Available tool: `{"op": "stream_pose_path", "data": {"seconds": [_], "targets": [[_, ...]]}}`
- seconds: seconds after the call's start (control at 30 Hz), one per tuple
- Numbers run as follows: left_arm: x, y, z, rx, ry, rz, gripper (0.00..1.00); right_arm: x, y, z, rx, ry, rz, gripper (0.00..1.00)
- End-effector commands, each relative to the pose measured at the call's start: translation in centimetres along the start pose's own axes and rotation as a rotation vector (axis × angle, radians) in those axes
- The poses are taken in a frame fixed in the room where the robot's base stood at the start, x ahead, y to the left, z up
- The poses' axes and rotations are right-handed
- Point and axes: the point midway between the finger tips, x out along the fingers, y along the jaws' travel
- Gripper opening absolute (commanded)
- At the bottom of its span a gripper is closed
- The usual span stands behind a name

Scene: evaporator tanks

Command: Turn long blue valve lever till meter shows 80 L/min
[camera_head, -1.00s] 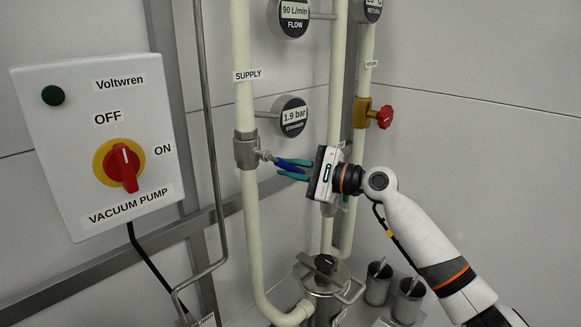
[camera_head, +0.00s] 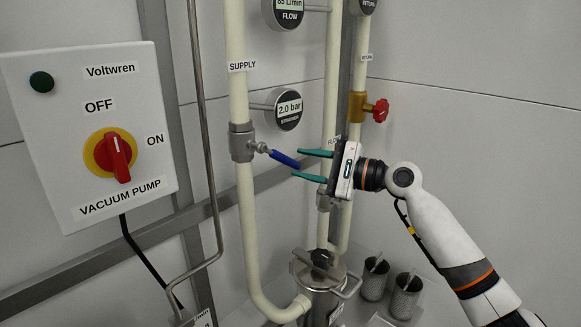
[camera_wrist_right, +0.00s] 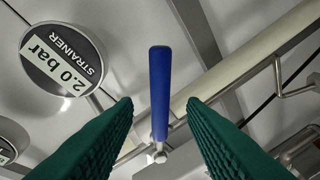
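The long blue valve lever (camera_head: 285,159) sticks out to the right and slightly down from the valve (camera_head: 242,142) on the supply pipe. My right gripper (camera_head: 300,164) is open just right of the lever's free end, with one green finger above it and one below. In the right wrist view the lever (camera_wrist_right: 160,90) stands in the gap between the two green fingers (camera_wrist_right: 160,105), apparently touching neither. The flow meter (camera_head: 287,12) is cut by the top edge and seems to read 85 L/min. My left gripper is not in view.
The strainer gauge (camera_head: 287,108) reads 2.0 bar, close above the lever. A red valve handle (camera_head: 380,110) is on the return pipe. The vacuum pump box (camera_head: 90,130) is at left. A lidded metal vessel (camera_head: 318,270) and two metal cups (camera_head: 404,296) stand below.

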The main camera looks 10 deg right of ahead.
Motion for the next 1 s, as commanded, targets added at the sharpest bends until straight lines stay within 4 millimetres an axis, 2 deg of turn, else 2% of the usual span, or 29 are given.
{"op": "stream_pose_path", "data": {"seconds": [0.03, 0.2, 0.4, 1.0], "targets": [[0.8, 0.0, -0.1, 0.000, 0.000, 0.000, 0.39, -1.3, -0.3, 0.4, -0.003, -0.003, 0.001, 0.38], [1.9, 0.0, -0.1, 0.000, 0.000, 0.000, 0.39, -4.5, -0.3, 0.3, -0.001, -0.002, 0.000, 0.38], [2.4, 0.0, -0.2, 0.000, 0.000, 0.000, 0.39, -6.7, -0.1, 0.1, -0.001, 0.000, 0.001, 0.38], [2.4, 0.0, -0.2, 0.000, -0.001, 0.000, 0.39, -7.0, 0.0, 0.0, 0.000, 0.000, 0.000, 0.38]]}}
